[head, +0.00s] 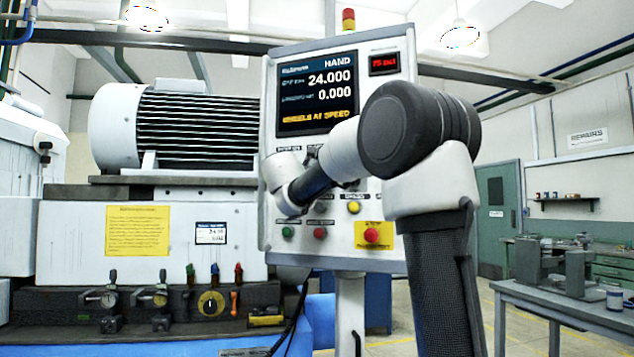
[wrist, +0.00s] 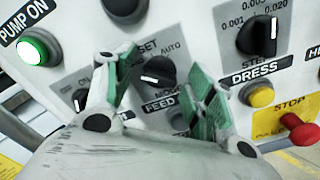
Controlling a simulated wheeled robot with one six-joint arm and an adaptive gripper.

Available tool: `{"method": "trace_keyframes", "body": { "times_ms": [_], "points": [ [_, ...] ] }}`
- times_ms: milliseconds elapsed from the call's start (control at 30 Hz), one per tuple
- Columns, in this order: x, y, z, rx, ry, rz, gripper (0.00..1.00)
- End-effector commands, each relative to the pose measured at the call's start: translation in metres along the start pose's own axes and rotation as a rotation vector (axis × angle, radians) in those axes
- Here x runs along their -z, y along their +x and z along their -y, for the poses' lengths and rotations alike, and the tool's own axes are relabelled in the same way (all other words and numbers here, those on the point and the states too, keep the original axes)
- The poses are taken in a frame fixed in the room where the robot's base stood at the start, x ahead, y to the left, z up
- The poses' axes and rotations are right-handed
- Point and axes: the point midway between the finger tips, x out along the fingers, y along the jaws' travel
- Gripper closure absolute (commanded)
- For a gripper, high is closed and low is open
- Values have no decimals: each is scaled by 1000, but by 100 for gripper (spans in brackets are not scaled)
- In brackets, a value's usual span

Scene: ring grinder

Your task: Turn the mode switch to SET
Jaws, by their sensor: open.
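The mode switch (wrist: 155,73) is a black rotary knob with a white mark, on the light panel in the wrist view. In the head view my arm hides the switch; the panel's screen (head: 317,93) reads "HAND" and "WHEELS AT SPEED".
Around the switch are a lit green PUMP ON button (wrist: 35,50), a step dial (wrist: 258,38), a yellow DRESS button (wrist: 260,94) and a red STOP button (wrist: 303,134). A "FEED" label lies below the switch. A workbench (head: 570,303) stands at the right.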

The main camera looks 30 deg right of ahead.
Motion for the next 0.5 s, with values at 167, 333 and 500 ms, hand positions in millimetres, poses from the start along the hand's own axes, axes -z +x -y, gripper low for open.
{"method": "trace_keyframes", "body": {
  "times_ms": [167,333,500],
  "points": [
    [0,0,0,0,0,0,45],
    [0,0,0,0,1,0,72],
    [0,0,0,0,1,0,90]
  ]
}}
